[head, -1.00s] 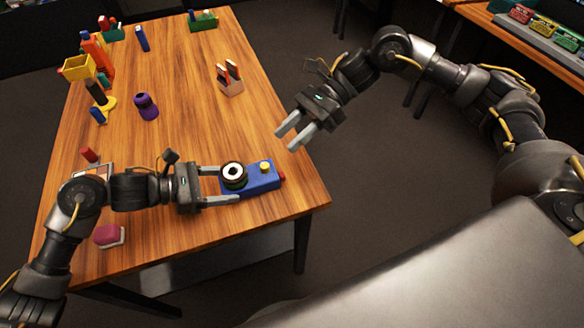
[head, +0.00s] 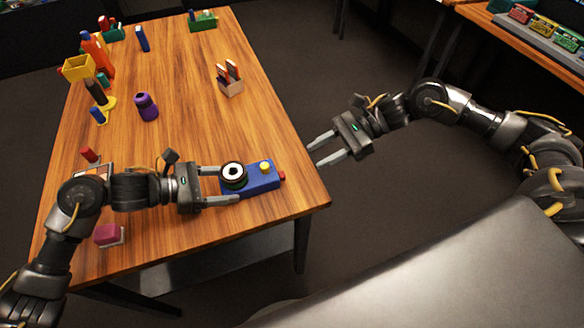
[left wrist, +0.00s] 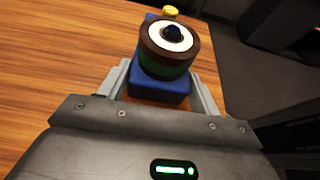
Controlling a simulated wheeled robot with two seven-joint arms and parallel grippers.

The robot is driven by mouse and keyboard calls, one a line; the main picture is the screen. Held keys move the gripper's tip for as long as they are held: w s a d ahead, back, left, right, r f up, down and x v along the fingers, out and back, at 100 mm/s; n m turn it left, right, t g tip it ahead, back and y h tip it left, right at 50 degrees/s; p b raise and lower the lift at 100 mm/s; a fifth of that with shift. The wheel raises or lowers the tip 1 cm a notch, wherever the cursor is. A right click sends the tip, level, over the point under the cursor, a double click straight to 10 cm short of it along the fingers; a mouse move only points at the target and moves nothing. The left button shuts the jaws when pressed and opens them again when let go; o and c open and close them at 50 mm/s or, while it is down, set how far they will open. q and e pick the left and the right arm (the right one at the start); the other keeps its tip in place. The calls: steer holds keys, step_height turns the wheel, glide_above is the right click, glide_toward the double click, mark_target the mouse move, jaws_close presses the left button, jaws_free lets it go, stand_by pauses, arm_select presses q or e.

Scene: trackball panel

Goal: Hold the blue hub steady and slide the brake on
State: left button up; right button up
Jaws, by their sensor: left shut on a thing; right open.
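The blue hub (head: 262,180) lies on the table near its right front corner. It carries a dark round part with a white ring (head: 233,174), a yellow knob (head: 265,167) and a red piece (head: 282,176) at its right end. I cannot tell which part is the brake. My left gripper (head: 228,186) is shut on the hub's left end, one finger on each side. The left wrist view also shows the blue body (left wrist: 158,86) between the fingers. My right gripper (head: 326,151) is open and empty, beyond the table's right edge, to the right of the hub.
The wooden table (head: 190,130) is clear behind the hub. A wooden block with handled tools (head: 231,85), a purple object (head: 147,107) and a yellow tray (head: 77,68) stand further back. A magenta piece (head: 107,235) lies at the front left. Floor shows under my right gripper.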

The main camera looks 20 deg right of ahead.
mark_target(292, 177)
steer(key=x, duration=0.8)
steer(key=shift+w+a+f, duration=0.1)
steer(key=shift+a+f, duration=0.1)
steer(key=shift+a, duration=0.1)
jaws_close()
